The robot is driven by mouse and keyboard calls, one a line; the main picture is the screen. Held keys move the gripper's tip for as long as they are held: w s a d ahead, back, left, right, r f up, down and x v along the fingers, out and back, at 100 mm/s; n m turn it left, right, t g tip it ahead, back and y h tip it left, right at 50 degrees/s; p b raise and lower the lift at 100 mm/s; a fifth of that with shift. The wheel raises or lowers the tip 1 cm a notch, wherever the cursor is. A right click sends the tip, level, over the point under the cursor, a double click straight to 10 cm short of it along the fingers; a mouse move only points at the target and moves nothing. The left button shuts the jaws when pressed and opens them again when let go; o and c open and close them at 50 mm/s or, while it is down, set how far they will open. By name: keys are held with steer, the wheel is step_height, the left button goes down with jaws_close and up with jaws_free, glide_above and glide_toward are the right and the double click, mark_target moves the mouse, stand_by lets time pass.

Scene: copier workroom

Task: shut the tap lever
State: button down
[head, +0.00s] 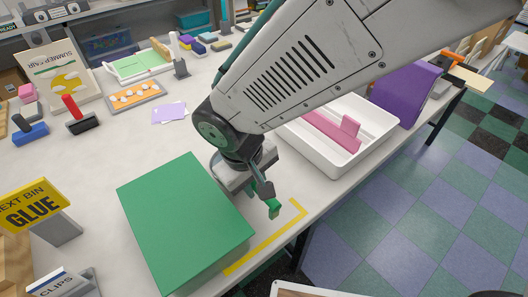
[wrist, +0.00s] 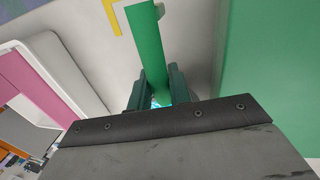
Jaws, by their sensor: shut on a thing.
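My gripper (head: 262,188) is low over the front edge of the table, between a green box and a white tray. In the wrist view, my gripper (wrist: 158,88) is shut on a green bar (wrist: 147,45), which sticks out past the fingers. The bar's far end (head: 274,210) shows below the fingers in the head view, close to a yellow corner line. A small pale piece shows beside that end in the wrist view. I cannot make out a tap, and cannot tell whether this bar is its lever.
The green box (head: 185,222) stands close on the left, and the white tray (head: 350,172) with a pink piece (head: 332,132) on the right. The yellow line (head: 268,237) marks the table's front edge. A yellow glue sign (head: 36,205) stands left. My arm hides part of the table.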

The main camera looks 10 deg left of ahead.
steer(key=shift+f, duration=1.65)
steer(key=shift+f, duration=0.15)
steer(key=c, duration=1.3)
jaws_free()
step_height(320, 180, up, 12)
steer(key=s+a, duration=0.1)
steer(key=shift+s+a, duration=0.15)
steer(key=shift+s, duration=0.25)
